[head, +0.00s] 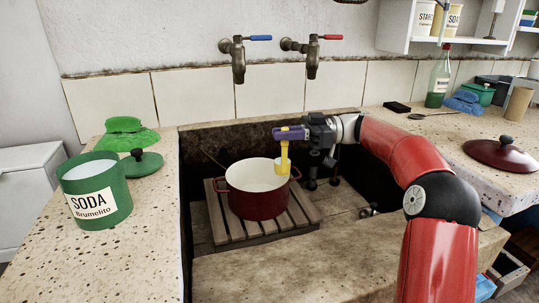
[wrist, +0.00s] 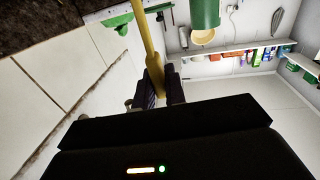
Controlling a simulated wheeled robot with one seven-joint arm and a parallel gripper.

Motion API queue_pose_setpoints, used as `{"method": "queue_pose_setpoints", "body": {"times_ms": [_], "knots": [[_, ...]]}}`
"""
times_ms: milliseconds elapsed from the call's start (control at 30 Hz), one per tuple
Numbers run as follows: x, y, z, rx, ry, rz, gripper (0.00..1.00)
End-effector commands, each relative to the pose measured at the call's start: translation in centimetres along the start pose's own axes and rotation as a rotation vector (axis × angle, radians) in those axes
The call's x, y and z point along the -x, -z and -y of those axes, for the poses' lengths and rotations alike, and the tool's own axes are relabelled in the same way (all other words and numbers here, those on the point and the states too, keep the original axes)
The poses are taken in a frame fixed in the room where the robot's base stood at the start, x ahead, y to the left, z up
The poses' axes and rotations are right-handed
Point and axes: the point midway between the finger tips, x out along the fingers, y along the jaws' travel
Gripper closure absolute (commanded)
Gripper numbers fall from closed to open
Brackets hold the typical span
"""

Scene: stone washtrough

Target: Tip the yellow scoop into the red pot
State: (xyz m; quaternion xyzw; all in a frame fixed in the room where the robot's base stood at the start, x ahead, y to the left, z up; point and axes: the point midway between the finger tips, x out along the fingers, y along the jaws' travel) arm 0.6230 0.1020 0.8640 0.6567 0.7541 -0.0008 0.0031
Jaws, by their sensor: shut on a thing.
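The yellow scoop (head: 283,163) hangs from my gripper (head: 289,132) in the head view, its handle up and its cup low. My gripper's purple fingers are shut on the handle, which also shows between them in the wrist view (wrist: 148,42). The red pot (head: 258,203) stands open in the stone trough, white inside. The scoop's cup is at the pot's right rim in the picture, in front of or over it; I cannot tell whether they touch. The scoop looks roughly upright. What is in its cup is hidden.
The pot stands on a wooden slatted rack (head: 222,236). An open green soda tin (head: 97,207), its lid (head: 138,164) and a green cloth (head: 122,137) are on the left ledge. Two taps (head: 238,60) are above the trough. A dark red lid (head: 500,154) lies at right.

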Motion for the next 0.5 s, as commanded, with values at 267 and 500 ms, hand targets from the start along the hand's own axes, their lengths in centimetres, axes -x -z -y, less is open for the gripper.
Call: {"method": "queue_pose_setpoints", "body": {"times_ms": [267,500], "knots": [[-1.3,-0.1,0.7,0.055,0.002,0.099,1.0],[-1.8,0.0,1.0,0.08,0.0,0.153,1.0]]}}
